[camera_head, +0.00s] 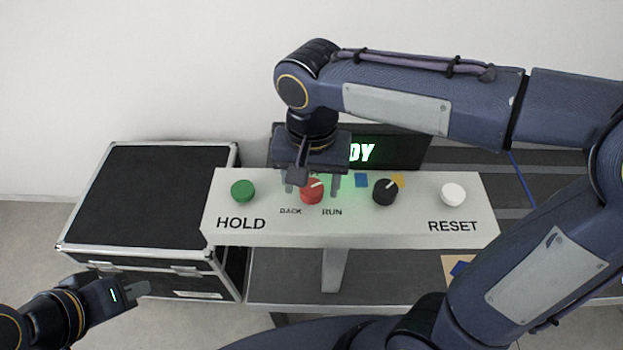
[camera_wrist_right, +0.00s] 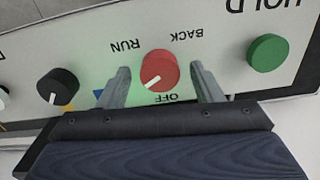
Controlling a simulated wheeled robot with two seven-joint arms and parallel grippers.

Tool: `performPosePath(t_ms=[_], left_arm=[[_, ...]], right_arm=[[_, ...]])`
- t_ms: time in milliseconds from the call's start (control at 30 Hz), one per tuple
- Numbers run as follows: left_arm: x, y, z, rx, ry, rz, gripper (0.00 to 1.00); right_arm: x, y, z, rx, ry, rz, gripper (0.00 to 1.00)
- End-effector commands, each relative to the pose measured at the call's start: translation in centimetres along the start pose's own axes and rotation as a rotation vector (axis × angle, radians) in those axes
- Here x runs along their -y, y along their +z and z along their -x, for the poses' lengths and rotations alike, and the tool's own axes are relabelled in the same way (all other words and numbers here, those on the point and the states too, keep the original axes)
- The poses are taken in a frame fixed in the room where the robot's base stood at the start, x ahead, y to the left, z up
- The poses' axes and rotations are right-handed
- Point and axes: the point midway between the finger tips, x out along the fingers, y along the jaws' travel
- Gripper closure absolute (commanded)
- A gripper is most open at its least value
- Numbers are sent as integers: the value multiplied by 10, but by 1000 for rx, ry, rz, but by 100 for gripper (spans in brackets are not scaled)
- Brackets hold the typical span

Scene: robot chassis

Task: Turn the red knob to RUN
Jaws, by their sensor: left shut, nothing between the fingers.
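The red knob (camera_head: 311,193) is on the pale sloped panel (camera_head: 350,232), between the printed words BACK and RUN. In the right wrist view the red knob (camera_wrist_right: 162,66) shows upside down, its white mark pointing lower left, between OFF and the left side, not at RUN (camera_wrist_right: 124,46). In the head view the mark points up and right. My right gripper (camera_head: 312,187) is over the knob, its fingers open on either side, with visible gaps in the right wrist view (camera_wrist_right: 160,75). My left gripper (camera_head: 138,290) is shut and empty, low at left, away from the panel.
A green button (camera_head: 242,192) sits above HOLD, a black knob (camera_head: 385,192) right of the red one, and a white button (camera_head: 453,194) above RESET. A lit display (camera_head: 395,150) stands behind, partly hidden by my right arm. A black case (camera_head: 150,195) is at left.

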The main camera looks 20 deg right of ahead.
Motion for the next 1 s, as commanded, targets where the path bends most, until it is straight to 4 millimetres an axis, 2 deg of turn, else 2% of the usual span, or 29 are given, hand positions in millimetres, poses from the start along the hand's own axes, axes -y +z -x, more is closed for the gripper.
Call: performPosePath(t_ms=[267,367,700,833,1000], left_arm=[[0,0,0,0,0,0,100],[0,0,0,0,0,0,100],[0,0,1,0,0,0,100],[0,0,1,0,0,0,100],[0,0,1,0,0,0,100]], right_arm=[[0,0,2,0,0,1,41],[1,0,13,-1,-2,1,41],[1,0,67,0,-1,1,41],[0,0,76,1,0,1,41],[0,0,78,1,0,1,41]])
